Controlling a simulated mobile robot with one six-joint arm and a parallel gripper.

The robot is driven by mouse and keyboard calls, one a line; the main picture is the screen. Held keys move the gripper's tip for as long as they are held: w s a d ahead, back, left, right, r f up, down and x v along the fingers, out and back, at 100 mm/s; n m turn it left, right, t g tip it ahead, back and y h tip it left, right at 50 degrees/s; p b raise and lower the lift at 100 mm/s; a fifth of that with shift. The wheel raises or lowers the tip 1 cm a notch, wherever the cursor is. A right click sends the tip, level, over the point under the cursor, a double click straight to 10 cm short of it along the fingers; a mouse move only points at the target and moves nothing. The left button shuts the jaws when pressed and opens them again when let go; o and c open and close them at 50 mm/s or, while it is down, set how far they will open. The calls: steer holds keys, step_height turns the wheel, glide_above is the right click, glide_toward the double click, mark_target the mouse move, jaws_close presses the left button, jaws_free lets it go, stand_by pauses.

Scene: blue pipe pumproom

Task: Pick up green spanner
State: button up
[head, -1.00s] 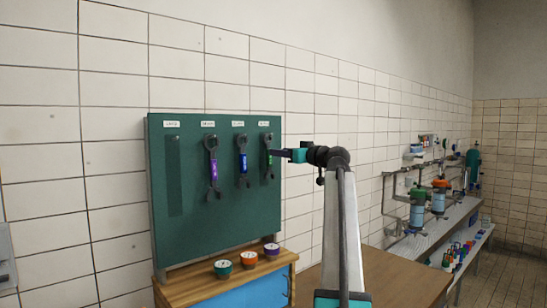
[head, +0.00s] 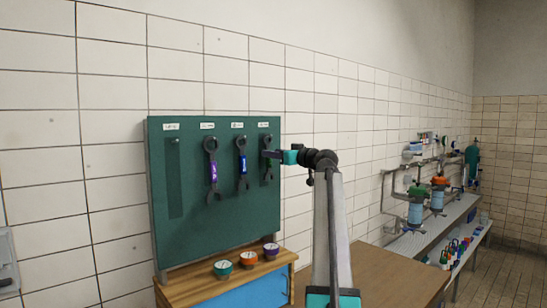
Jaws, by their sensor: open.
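The green spanner (head: 268,174) hangs upright at the right end of the green tool board (head: 215,225). Its ends show above and below my gripper, and the gripper covers its green middle. My gripper (head: 266,154) is open, with its fingers over the spanner's middle. I cannot tell whether they touch it or stand on both sides of it.
A purple-banded spanner (head: 213,173) and a blue-banded spanner (head: 242,164) hang to the left. Several small round pots, one teal (head: 222,269), stand on the wooden cabinet (head: 190,289) below. A brown table (head: 390,275) is at right.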

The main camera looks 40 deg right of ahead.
steer(key=shift+w, duration=0.85)
jaws_close()
